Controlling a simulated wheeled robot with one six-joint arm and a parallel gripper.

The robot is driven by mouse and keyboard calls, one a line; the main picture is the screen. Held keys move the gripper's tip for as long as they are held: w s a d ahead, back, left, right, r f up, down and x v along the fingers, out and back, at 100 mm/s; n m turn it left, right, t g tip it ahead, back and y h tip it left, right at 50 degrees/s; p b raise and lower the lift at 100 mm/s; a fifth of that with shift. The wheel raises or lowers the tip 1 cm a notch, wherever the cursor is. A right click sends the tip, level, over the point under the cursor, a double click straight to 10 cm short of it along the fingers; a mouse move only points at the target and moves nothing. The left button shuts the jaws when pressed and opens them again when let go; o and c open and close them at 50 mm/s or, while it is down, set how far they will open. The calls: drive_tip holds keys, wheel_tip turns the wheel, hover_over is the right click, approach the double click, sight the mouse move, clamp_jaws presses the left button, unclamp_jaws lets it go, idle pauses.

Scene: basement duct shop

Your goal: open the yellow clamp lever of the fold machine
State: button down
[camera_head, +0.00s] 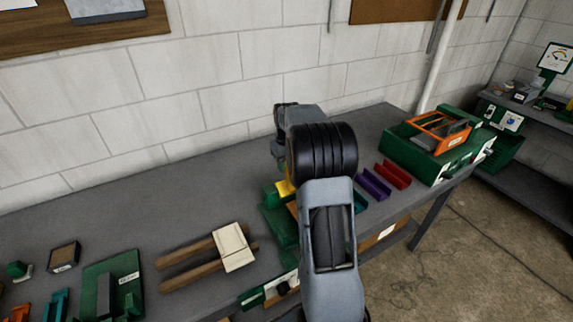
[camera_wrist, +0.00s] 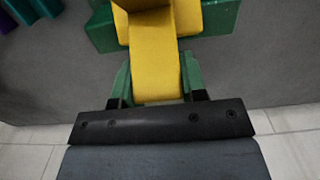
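The yellow clamp lever (camera_wrist: 155,62) fills the upper middle of the wrist view, joined to a wider yellow part at the top. My gripper (camera_wrist: 156,75) has its two green fingers on either side of the lever, close against its edges with no clear gap. The green fold machine (camera_wrist: 217,14) shows behind the lever. In the head view the machine (camera_head: 284,230) stands on the bench, partly hidden by my arm. Only a small bit of the yellow lever (camera_head: 284,188) shows there, and my gripper is hidden.
The grey bench (camera_head: 150,205) runs along a block wall. Left of the machine lie wooden rails with a cream block (camera_head: 233,247) and a green fixture (camera_head: 112,285). To the right are purple (camera_head: 373,184) and red (camera_head: 393,174) channels and a green case (camera_head: 418,150).

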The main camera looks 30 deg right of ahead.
drive_tip(key=shift+w+f, duration=0.15)
drive_tip(key=shift+w, duration=0.35)
drive_tip(key=shift+f, duration=0.3)
idle(0.9)
drive_tip(key=c, duration=1)
unclamp_jaws()
drive_tip(key=shift+o, duration=0.8)
drive_tip(key=shift+w, duration=0.2)
drive_tip(key=shift+o, duration=0.9)
drive_tip(key=shift+s+r, duration=0.1)
drive_tip(key=shift+r, duration=0.05)
wheel_tip(320, 180, up, 14)
drive_tip(key=shift+b, duration=0.35)
drive_tip(key=shift+c, duration=0.2)
